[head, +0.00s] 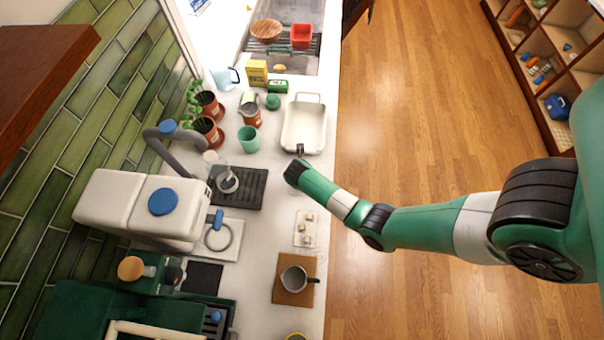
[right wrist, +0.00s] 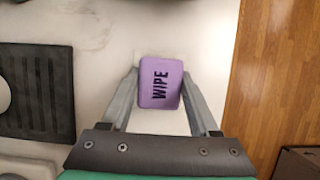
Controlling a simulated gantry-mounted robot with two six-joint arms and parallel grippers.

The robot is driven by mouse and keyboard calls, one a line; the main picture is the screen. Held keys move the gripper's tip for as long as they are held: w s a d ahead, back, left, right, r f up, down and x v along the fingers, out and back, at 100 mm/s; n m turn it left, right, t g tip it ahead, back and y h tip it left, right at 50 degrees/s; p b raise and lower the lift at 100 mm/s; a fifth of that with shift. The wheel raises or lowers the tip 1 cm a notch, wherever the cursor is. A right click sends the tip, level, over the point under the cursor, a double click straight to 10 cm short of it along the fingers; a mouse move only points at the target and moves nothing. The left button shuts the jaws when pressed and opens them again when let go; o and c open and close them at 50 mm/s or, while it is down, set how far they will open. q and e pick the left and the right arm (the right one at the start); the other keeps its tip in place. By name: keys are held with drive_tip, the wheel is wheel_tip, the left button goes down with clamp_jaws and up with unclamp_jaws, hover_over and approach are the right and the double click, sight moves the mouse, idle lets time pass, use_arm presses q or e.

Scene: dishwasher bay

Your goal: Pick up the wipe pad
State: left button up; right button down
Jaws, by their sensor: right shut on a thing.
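The wipe pad (right wrist: 172,98) is a purple rounded block marked "WIPE" in dark letters. In the right wrist view it sits between the two grey fingers of my right gripper (right wrist: 160,84), which are shut on its sides. I cannot tell whether the pad touches the counter or is just above it. In the head view my right gripper (head: 300,152) is over the white counter, near the front end of the cream tray; the pad is hidden there. My left gripper is not in view.
The cream tray (head: 293,146) lies just beyond the gripper. A black ribbed mat (head: 250,200) is to the left, also in the right wrist view (right wrist: 40,90). A green cup (head: 248,139) stands nearby. A metal pitcher (head: 293,279) sits on a brown mat. Wooden floor lies right of the counter.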

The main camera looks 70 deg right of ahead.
wheel_tip(320, 180, up, 3)
drive_tip(key=shift+r+p, duration=0.15)
drive_tip(key=shift+p, duration=0.45)
drive_tip(key=s+a+r+p, duration=0.3)
drive_tip(key=s+a+r, duration=0.5)
drive_tip(key=s, duration=0.3)
drive_tip(key=shift+s+r, duration=0.15)
drive_tip(key=shift+r, duration=0.45)
